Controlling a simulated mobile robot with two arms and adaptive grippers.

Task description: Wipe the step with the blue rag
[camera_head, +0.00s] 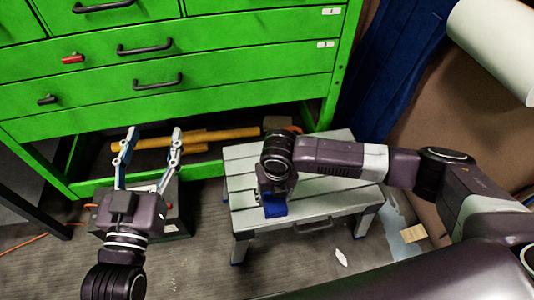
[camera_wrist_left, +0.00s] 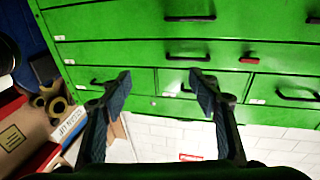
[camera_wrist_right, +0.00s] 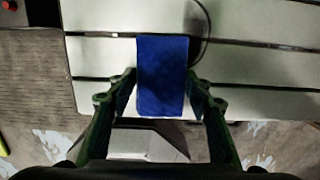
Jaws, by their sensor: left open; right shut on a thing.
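The step (camera_head: 245,165) is a low, pale slatted stool on the floor in front of the green cabinet. The blue rag (camera_head: 275,207) lies at its front part, mostly hidden by my right gripper (camera_head: 272,198) in the head view. In the right wrist view the rag (camera_wrist_right: 162,75) is a flat blue strip across the slats of the step (camera_wrist_right: 255,60), between the fingers of my right gripper (camera_wrist_right: 160,92), which is shut on it. My left gripper (camera_head: 148,142) is open and empty, left of the step, facing the cabinet; its fingers also show in the left wrist view (camera_wrist_left: 160,90).
The green drawer cabinet (camera_head: 220,75) stands close behind the step. A yellow-brown bar (camera_head: 225,134) lies in its open lower space. A dark box (camera_head: 178,215) sits below my left gripper. Paper scraps (camera_head: 341,257) lie on the floor at right.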

